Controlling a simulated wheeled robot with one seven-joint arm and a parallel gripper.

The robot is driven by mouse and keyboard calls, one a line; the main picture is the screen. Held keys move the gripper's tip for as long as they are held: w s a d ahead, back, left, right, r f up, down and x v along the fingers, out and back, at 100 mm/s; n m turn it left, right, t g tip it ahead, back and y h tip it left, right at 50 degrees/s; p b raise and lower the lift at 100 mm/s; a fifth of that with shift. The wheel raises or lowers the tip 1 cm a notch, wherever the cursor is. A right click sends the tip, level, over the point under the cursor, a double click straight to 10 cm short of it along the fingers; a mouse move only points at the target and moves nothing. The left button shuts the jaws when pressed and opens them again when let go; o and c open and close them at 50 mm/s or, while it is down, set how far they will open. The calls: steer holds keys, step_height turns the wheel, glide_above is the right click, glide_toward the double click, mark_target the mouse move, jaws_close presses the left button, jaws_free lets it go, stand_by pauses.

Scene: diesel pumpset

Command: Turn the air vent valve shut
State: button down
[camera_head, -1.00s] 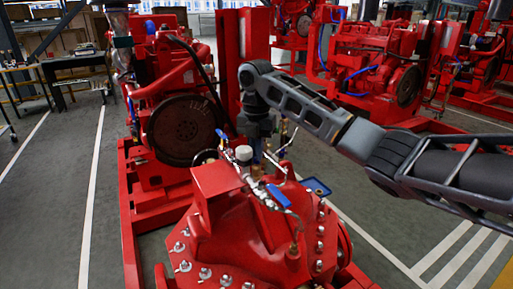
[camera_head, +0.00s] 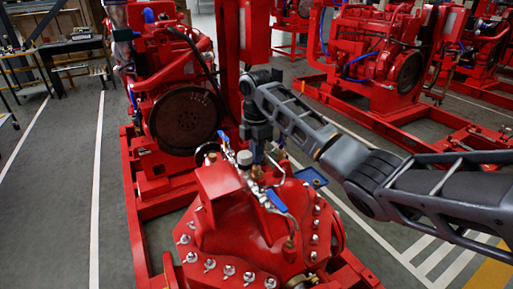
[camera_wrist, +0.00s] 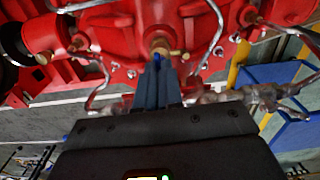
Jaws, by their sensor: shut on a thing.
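The air vent valve, a small brass fitting (camera_wrist: 162,45) with side stubs, stands on the red pump casing (camera_wrist: 120,32) in the wrist view. My gripper (camera_wrist: 156,66) points at it, its two dark fingers close together. A small blue part (camera_wrist: 157,57), seemingly the valve's handle, shows between the fingertips, and the gripper is shut on it. The fingers hide most of this handle, so its angle cannot be told. In the head view my gripper (camera_head: 257,157) points down over the top of the red pump (camera_head: 235,235), just above brass fittings (camera_head: 257,173).
A pipe with a blue lever (camera_head: 277,200) runs close to my gripper on the pump top. A grey-capped fitting (camera_head: 244,158) stands just left of it. The engine with its dark flywheel (camera_head: 186,120) stands behind. Open floor (camera_head: 60,200) lies left of the skid.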

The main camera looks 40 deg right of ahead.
steer(key=shift+m, duration=0.3)
steer(key=c, duration=1.3)
jaws_free()
step_height(320, 180, up, 8)
steer(key=shift+f+p, duration=0.1)
steer(key=shift+p, duration=0.35)
steer(key=shift+s, duration=0.1)
